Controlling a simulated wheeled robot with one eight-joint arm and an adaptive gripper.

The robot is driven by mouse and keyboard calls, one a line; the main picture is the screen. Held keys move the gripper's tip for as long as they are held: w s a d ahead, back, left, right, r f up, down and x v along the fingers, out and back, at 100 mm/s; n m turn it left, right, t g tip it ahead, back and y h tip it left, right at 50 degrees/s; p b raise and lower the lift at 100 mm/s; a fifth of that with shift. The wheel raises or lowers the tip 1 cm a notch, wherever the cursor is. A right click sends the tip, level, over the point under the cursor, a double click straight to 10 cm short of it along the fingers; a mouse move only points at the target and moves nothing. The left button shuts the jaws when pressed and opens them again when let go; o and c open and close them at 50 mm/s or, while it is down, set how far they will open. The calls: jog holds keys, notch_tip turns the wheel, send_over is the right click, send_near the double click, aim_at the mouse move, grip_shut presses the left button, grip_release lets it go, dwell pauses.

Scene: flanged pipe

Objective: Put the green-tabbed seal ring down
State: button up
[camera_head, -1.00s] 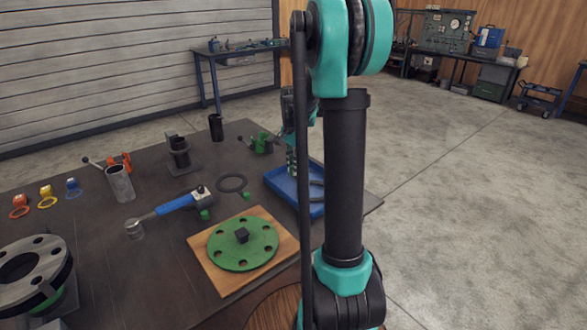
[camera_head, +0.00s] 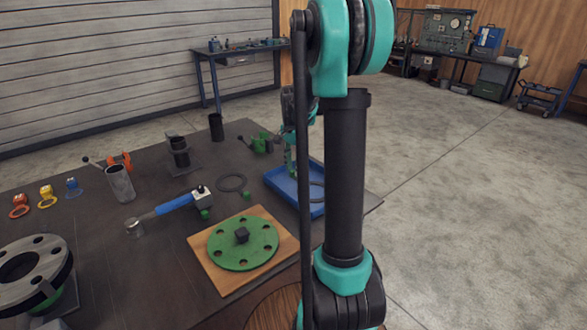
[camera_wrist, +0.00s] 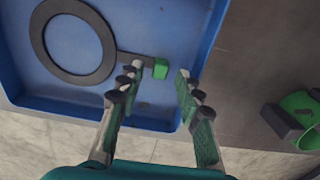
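A black seal ring with a green tab (camera_wrist: 160,68) lies in the blue tray (camera_wrist: 200,20). In the head view, part of the ring (camera_head: 317,187) shows in the tray (camera_head: 285,186), partly hidden by my arm. My gripper (camera_wrist: 159,68) is open, its fingertips on either side of the green tab with a gap showing to the right finger. In the head view my gripper (camera_head: 290,168) reaches down to the tray. Whether the ring rests fully flat on the tray floor is hard to tell.
Another black ring (camera_head: 231,183) lies on the dark table left of the tray. A green flange (camera_head: 243,243) on a wooden board stands in front. A blue-handled tool (camera_head: 175,204) lies left. A green clamp-like object (camera_head: 262,144) stands behind the tray.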

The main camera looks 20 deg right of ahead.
notch_tip(320, 180, up, 11)
jog(key=shift+r, duration=0.15)
dwell(0.4)
